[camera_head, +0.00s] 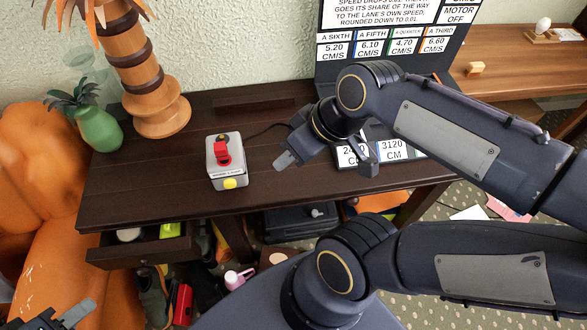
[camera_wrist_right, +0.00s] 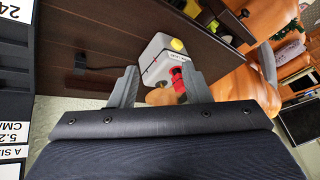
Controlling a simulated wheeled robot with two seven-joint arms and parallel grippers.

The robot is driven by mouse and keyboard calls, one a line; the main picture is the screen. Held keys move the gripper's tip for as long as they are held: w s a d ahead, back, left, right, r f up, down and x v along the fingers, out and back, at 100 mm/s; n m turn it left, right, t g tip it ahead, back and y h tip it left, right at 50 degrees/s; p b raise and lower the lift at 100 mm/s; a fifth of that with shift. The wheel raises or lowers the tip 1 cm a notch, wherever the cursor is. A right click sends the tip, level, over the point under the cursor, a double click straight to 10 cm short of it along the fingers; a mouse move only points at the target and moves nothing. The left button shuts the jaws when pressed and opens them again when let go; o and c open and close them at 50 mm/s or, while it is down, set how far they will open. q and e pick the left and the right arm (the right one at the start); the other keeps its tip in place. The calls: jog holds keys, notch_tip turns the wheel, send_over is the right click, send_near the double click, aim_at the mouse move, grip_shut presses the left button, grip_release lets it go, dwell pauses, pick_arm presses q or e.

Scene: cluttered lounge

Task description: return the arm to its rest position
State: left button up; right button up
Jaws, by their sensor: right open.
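My right gripper (camera_head: 328,164) is over the dark wooden table, right of a grey switch box (camera_head: 226,168). Its two fingers are spread and empty, as the right wrist view (camera_wrist_right: 161,85) also shows. The box, with a red switch (camera_head: 222,152) on top and a yellow button (camera_head: 230,183) on its front, is seen beyond the fingers in the wrist view (camera_wrist_right: 156,58); nothing is held. My left gripper (camera_head: 68,314) is at the bottom left corner, mostly cut off, so its jaws cannot be judged.
The dark table (camera_head: 140,190) carries a wooden palm-like ornament (camera_head: 160,110) and a green pineapple-shaped ornament (camera_head: 100,130) at left. A sign board (camera_head: 390,47) stands behind my right arm. An open drawer (camera_head: 140,252) juts out below. An orange chair (camera_head: 35,190) is at left.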

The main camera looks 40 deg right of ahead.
jog(key=s+m, duration=0.1)
jog(key=s+a+f+m, duration=0.1)
jog(key=a+m, duration=0.1)
jog(key=shift+s+a+f+m+t+y, duration=0.2)
jog(key=shift+s+f+m+t+y, duration=0.1)
jog(key=shift+s+m+t, duration=0.1)
jog(key=shift+r+p, duration=1.35)
jog(key=shift+r, duration=0.05)
